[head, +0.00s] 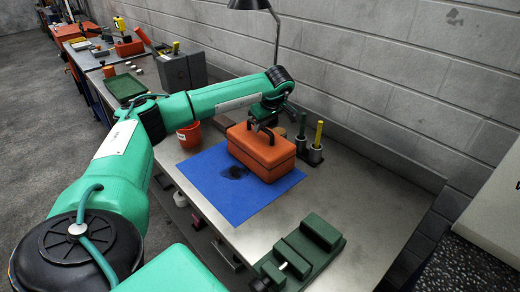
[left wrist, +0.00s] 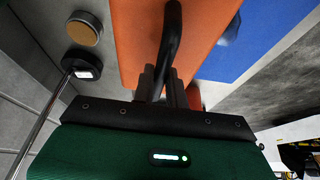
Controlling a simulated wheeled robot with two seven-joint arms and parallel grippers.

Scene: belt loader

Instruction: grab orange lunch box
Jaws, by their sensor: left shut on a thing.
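The orange lunch box (head: 262,152) sits on a blue mat (head: 215,188) on the workbench in the head view. It has a dark arched handle on top. My left gripper (head: 262,126) is above the box at its handle. In the left wrist view the box (left wrist: 135,45) fills the upper middle, and the black handle (left wrist: 172,40) runs down between the fingers of my left gripper (left wrist: 165,88), which are shut on it. In the head view the box appears to rest on the mat. My right gripper is not in view.
Behind the box stand two grey holders (head: 315,153) with a green and a yellow tool. A red pot (head: 189,134) stands left of the box. A green vise (head: 305,250) is at the bench's front. A lamp (head: 249,5) rises near the wall. Bare bench lies to the right.

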